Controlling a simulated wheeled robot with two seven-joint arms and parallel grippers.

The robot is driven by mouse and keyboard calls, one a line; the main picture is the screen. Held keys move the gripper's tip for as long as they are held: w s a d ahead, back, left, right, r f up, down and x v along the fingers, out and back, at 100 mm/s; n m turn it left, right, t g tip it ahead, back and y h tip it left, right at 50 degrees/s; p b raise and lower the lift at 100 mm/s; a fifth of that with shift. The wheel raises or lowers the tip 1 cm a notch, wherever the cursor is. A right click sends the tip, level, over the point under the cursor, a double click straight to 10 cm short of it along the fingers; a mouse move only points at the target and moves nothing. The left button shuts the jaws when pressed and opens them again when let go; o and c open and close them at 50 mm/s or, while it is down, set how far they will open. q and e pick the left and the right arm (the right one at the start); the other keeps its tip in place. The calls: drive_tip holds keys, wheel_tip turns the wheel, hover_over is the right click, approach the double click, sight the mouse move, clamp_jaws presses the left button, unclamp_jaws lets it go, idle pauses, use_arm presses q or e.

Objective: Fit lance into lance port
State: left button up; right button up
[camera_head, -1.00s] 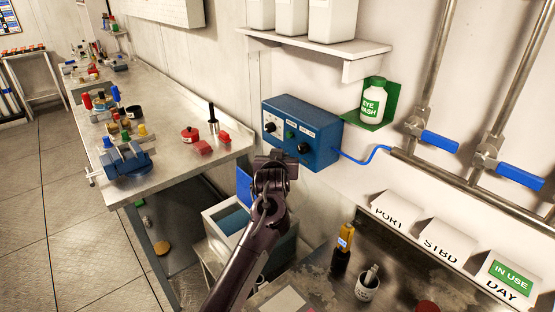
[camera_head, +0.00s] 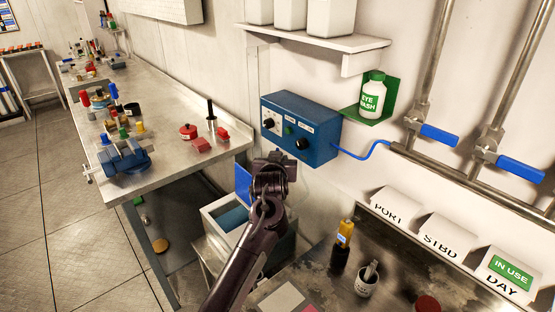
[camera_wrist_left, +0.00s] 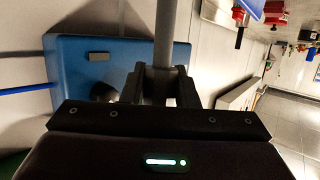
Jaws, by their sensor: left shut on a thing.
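My left gripper (camera_head: 275,163) is in the middle of the head view, in front of the lower left of a blue control box (camera_head: 310,140). In the left wrist view the fingers (camera_wrist_left: 160,85) are shut on a grey rod (camera_wrist_left: 167,35), which looks like the lance. The rod runs up out of the picture, in front of the blue box (camera_wrist_left: 65,70). In the head view the rod is hidden and cannot be made out. I cannot identify the lance port in either view. My right gripper is not in view.
A steel bench (camera_head: 180,85) with a blue vise (camera_head: 125,160) and small parts stands at left. A shelf (camera_head: 315,42) and a green-labelled eye wash bottle (camera_head: 373,95) are on the wall. A yellow-black tool (camera_head: 342,245) and a white cup (camera_head: 366,282) stand on the near counter.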

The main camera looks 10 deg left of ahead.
use_arm(q)
drive_tip(key=shift+f+b, duration=0.4)
drive_tip(key=shift+f, duration=0.85)
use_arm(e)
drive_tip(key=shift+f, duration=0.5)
use_arm(q)
drive_tip(key=shift+p, duration=0.8)
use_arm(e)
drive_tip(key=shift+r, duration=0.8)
